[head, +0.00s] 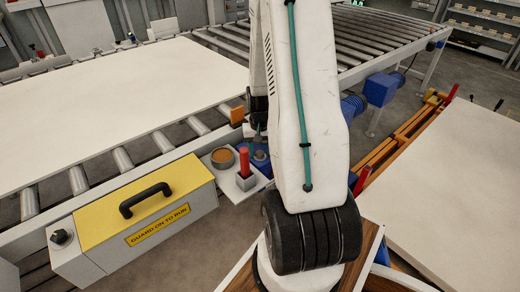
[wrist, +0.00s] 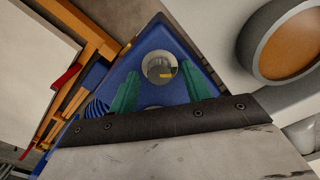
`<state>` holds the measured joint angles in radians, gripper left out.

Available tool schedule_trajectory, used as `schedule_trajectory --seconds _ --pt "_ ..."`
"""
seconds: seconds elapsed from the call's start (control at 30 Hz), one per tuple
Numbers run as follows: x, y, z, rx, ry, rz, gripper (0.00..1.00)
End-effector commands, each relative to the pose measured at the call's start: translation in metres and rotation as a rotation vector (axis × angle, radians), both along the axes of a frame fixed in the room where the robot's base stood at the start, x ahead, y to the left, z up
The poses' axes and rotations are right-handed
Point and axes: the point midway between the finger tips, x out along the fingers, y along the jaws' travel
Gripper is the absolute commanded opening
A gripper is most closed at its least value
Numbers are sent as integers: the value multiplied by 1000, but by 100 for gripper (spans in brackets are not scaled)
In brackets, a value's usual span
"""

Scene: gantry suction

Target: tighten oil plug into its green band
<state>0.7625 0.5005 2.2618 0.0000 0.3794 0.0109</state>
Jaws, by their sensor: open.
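In the wrist view a round grey fitting (wrist: 160,68) with a small yellow mark inside its ring sits on a blue housing (wrist: 150,40). It may be the oil plug; I cannot tell for sure. No green band can be made out on it. My gripper (wrist: 160,88) is open, with one green finger on each side below the fitting and nothing between them. I cannot tell whether the fingers touch the housing. In the head view the blue housing (head: 260,160) shows only partly beside the red lever, and my arm hides much of that spot.
A grey cup with an orange-brown inside (head: 222,158) and a red lever (head: 244,163) stand close left of the housing. A yellow guard cover (head: 145,195) lies further left. The roller conveyor (head: 120,160) carries a white sheet (head: 110,100). A pale panel (head: 460,180) is at right.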

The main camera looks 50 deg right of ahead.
Motion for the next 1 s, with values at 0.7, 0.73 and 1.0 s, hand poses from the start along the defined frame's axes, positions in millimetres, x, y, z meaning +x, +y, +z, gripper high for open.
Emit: schedule_trajectory --seconds 0.7,0.73,1.0 --pt "0 0 78 -1 -1 0 49" --pt "0 0 78 -1 -1 0 49" --pt "-1 1 76 0 0 -2 49"
